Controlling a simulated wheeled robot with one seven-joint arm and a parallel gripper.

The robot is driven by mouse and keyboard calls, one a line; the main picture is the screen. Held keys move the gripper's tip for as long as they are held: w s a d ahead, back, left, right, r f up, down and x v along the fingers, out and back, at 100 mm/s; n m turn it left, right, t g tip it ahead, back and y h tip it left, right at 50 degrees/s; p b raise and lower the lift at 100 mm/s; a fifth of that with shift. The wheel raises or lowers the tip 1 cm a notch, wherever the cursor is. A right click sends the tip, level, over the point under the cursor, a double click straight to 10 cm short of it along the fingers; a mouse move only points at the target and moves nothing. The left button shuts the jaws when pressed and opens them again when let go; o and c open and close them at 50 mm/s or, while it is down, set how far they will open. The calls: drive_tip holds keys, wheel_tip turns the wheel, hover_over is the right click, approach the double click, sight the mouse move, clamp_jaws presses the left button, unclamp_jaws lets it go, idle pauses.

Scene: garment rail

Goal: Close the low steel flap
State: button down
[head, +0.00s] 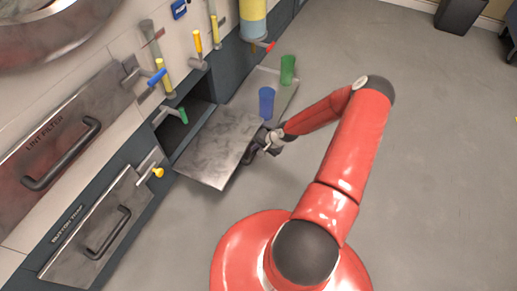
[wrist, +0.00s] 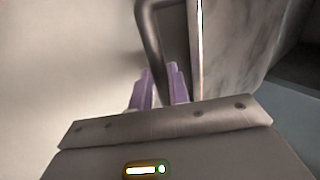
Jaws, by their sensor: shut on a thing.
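The low steel flap (head: 218,147) hangs open in the head view, swung out from a dark opening (head: 186,122) low in the machine front. My gripper (head: 268,143) is at the flap's outer right edge. In the wrist view the two purple fingers of my gripper (wrist: 162,85) are closed at the flap's dark curved bar handle (wrist: 150,28). The flap's steel face (wrist: 235,40) also shows there, right of the handle. The exact contact between fingers and handle is partly hidden.
A blue cup (head: 266,102) and a green cup (head: 288,69) stand on a steel surface (head: 243,98) beside the flap. Closed lint filter (head: 60,135) and button trap (head: 95,235) panels are at left. Valve levers (head: 175,112) jut out above the opening.

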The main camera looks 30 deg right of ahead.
drive_tip(key=w+a+r+g+h+p, duration=0.1)
drive_tip(key=w+a+r+g+p, duration=0.1)
drive_tip(key=r, duration=0.5)
drive_tip(key=w+a+r+g+h+p, duration=0.2)
drive_tip(key=w+a+r, duration=0.1)
drive_tip(key=r, duration=0.5)
drive_tip(key=w+a+r+g+h+p, duration=0.1)
drive_tip(key=w+a+r+p, duration=0.1)
drive_tip(key=r, duration=0.6)
drive_tip(key=w+a, duration=0.1)
drive_tip(key=w, duration=0.1)
drive_tip(key=shift+w+g+h, duration=0.3)
drive_tip(key=shift+w+g, duration=0.05)
drive_tip(key=shift+g, duration=0.05)
drive_tip(key=shift+f, duration=0.1)
drive_tip(key=c, duration=1.3)
unclamp_jaws()
drive_tip(key=shift+a, duration=0.1)
drive_tip(key=shift+d, duration=0.25)
